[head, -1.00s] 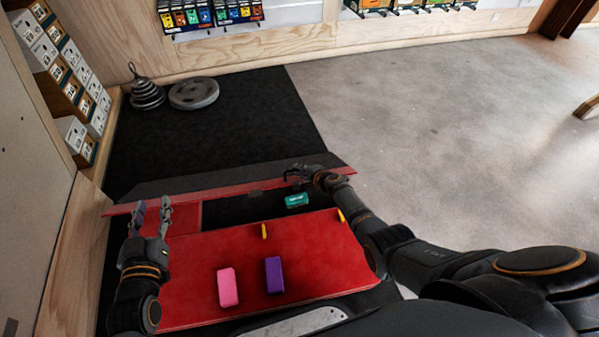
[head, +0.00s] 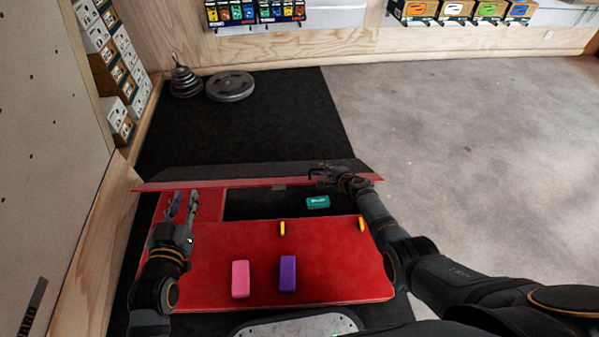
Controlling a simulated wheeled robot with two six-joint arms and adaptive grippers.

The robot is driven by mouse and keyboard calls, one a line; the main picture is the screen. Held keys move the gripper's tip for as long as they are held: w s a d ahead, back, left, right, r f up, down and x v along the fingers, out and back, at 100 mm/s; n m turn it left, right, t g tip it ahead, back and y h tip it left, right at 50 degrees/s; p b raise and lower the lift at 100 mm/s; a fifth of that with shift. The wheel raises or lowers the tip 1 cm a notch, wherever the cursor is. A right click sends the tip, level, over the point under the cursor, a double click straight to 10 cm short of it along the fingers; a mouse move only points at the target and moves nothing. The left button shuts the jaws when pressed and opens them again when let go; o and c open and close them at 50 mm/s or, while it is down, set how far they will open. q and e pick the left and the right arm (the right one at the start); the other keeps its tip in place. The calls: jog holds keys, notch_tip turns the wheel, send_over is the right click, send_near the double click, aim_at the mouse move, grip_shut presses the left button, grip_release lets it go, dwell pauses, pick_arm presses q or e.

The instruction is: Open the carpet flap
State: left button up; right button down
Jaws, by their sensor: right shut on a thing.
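A teal block (head: 317,202) lies in the dark area before the flap. Pink (head: 240,279) and purple (head: 288,273) blocks and two yellow pieces lie on the pad. Weight plates (head: 230,86) stand on the black mat beyond. Grey floor (head: 450,130) is clear at right.

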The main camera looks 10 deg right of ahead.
pick_arm(q)
jog(key=shift+c, duration=1.2)
jog(key=shift+f, duration=0.2)
grip_shut()
jog(key=w+d+f+n+g, duration=0.1)
jog(key=w+d+f+n, duration=0.1)
jog(key=f+n, duration=1)
jog(key=w+d+f+n+g, duration=0.1)
jog(key=w+f+n, duration=0.3)
jog(key=f+n, duration=0.9)
jog(key=d+n, duration=0.1)
jog(key=n, duration=0.9)
jog(key=shift+d+f, duration=0.2)
jog(key=shift+d, duration=0.05)
